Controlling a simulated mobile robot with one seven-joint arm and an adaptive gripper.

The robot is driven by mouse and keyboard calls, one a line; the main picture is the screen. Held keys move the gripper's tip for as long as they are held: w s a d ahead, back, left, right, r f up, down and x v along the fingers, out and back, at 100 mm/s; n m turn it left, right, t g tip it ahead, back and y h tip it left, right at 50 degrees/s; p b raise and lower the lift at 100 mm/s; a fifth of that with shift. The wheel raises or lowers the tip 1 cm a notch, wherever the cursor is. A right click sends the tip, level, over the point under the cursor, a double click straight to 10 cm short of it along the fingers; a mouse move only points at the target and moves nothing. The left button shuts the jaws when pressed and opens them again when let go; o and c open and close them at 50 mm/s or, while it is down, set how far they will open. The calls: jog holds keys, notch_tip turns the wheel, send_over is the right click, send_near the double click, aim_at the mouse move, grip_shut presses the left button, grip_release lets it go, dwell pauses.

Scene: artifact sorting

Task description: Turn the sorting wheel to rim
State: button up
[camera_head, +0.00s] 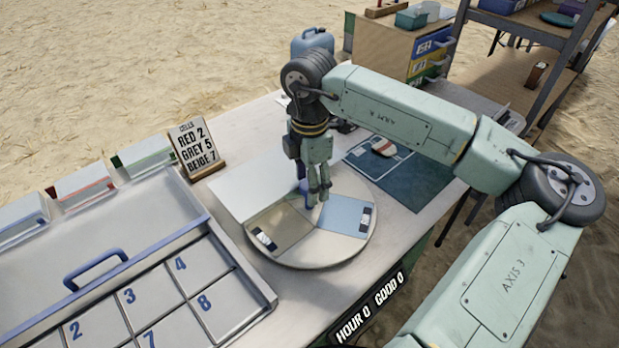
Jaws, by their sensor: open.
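The sorting wheel (330,249) is a round, pale turntable on the white table. Its near side shows a tan sector (283,227) at left and a light blue sector (344,216) at right. Each sector has a small dark and white label near the edge. A blue upright piece (303,190) stands near the wheel's middle, partly behind my gripper. My gripper (319,197) points down over the wheel, close to this piece, open with its fingers near each other. I cannot tell whether it touches anything. The wheel's far part is hidden by my arm and a pale panel.
A tray with numbered cells (215,290) and a blue handle (95,268) is at left. A sign (191,145) reads "RED 2 GREY 5 BEIGE 7". A dark blue mat (411,185) with a pale red-marked object (384,146) lies right of the wheel. A blue jug (311,42) stands behind.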

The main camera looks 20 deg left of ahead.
jog(key=shift+c, duration=0.5)
grip_shut()
dwell(0.4)
